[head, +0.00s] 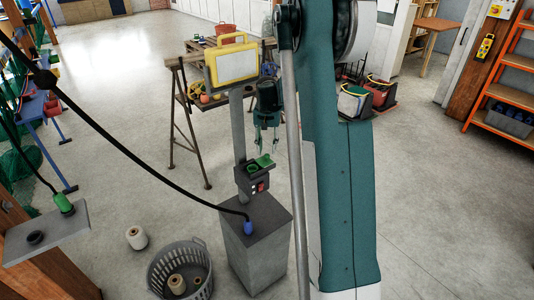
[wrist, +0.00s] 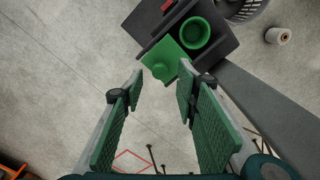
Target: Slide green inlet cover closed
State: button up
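The green inlet cover (wrist: 168,50) is a flat plate with a small round knob. In the wrist view it lies beside the round green inlet (wrist: 194,32), whose opening shows uncovered. Both sit on a dark box on a grey post; the cover (head: 265,160) and the inlet (head: 252,170) also show in the head view. My gripper (head: 268,151) points down just above the cover. In the wrist view my gripper (wrist: 161,72) is open, with its fingertips on either side of the knob in the picture. I cannot tell whether they touch it.
The box has a red part (head: 261,187) on its front. A grey pedestal (head: 260,240) stands below, with a blue-ended black cable (head: 150,186) reaching its top. A yellow-framed panel (head: 232,64) rises behind the inlet. A grey basket (head: 183,270) stands on the floor at left.

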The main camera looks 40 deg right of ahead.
aim_at(267, 155)
jog(key=shift+f, duration=1.6)
grip_shut()
